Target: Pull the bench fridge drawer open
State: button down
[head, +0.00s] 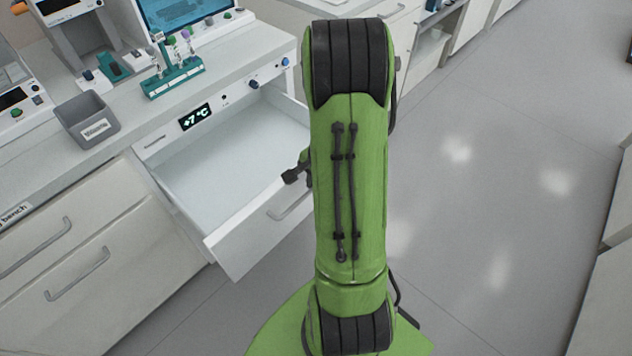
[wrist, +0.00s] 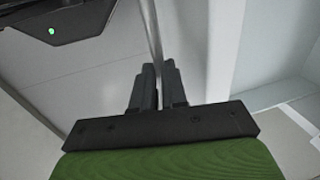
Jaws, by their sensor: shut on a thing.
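The bench fridge drawer (head: 225,254) stands pulled out from the bench, with its white, empty-looking inside visible from above. Its bar handle (head: 288,208) is on the front panel, partly hidden behind my arm. My gripper shows only in part in the head view, at the drawer front beside my green arm. In the wrist view my gripper (wrist: 158,72) is shut on the thin handle bar (wrist: 152,28), which runs between the two dark fingers. The drawer's pale front (wrist: 198,45) lies just right of the fingers.
The fridge panel above the drawer has a display (head: 195,117) reading +7 °C. A grey bin (head: 88,120) and a teal tube rack (head: 173,78) stand on the bench top. Closed drawers (head: 95,265) are at lower left. Open floor (head: 470,200) lies to the right.

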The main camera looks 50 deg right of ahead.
jog(key=shift+w, duration=0.1)
jog(key=c, duration=1.2)
grip_release()
jog(key=shift+o, duration=0.2)
jog(key=s+r+p, duration=0.3)
jog(key=r+p, duration=0.2)
jog(key=r, duration=1)
jog(key=shift+r+p, duration=0.25)
jog(key=shift+p, duration=0.1)
